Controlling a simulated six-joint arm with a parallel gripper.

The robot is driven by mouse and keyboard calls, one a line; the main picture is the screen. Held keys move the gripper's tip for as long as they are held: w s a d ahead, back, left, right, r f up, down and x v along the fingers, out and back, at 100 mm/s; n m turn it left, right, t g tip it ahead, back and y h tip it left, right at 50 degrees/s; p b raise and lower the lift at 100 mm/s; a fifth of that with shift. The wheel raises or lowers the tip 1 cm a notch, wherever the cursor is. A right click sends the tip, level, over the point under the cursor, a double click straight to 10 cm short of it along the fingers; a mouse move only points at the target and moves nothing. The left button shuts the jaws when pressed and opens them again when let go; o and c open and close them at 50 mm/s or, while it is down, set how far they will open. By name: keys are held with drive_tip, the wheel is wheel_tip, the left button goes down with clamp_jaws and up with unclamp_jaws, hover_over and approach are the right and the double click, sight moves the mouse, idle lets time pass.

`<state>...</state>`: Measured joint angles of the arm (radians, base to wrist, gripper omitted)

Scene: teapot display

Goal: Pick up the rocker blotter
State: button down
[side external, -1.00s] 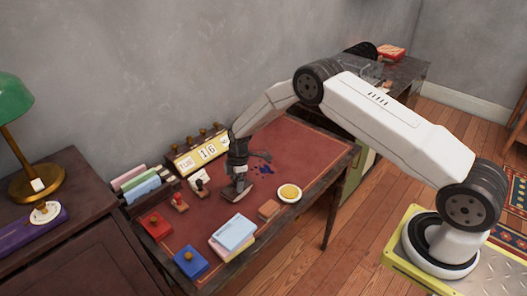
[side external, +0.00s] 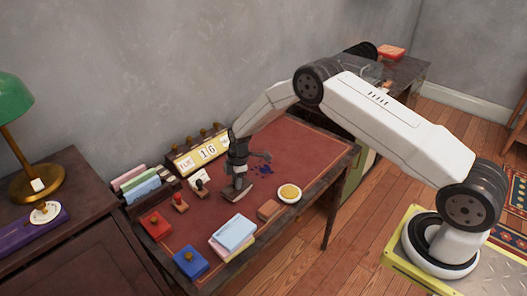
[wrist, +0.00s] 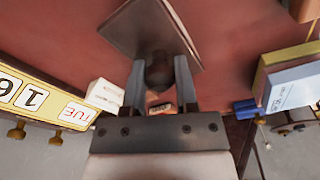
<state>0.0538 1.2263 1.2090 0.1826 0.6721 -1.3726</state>
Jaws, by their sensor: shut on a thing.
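The rocker blotter, with a grey-brown base and a dark knob, shows in the side view (side external: 235,191) and in the wrist view (wrist: 148,28). In the side view it is at the middle of the red desk top, directly under my gripper (side external: 238,172). In the wrist view my gripper (wrist: 159,82) has one finger on each side of the dark knob and is shut on it. The base spreads out beyond the fingertips. I cannot tell whether the blotter touches the desk.
A yellow calendar (side external: 207,151) stands behind. Stamps (side external: 180,203), a red box (side external: 155,224), a blue box (side external: 190,262) and stacked pads (side external: 234,234) lie left and in front.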

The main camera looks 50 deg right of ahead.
drive_tip(key=shift+r, duration=0.1)
drive_tip(key=shift+w+r, duration=0.1)
drive_tip(key=shift+r, duration=0.55)
drive_tip(key=s+r, duration=1.1)
drive_tip(key=s, duration=0.3)
drive_tip(key=shift+r, duration=0.25)
drive_tip(key=shift+s+a, duration=0.1)
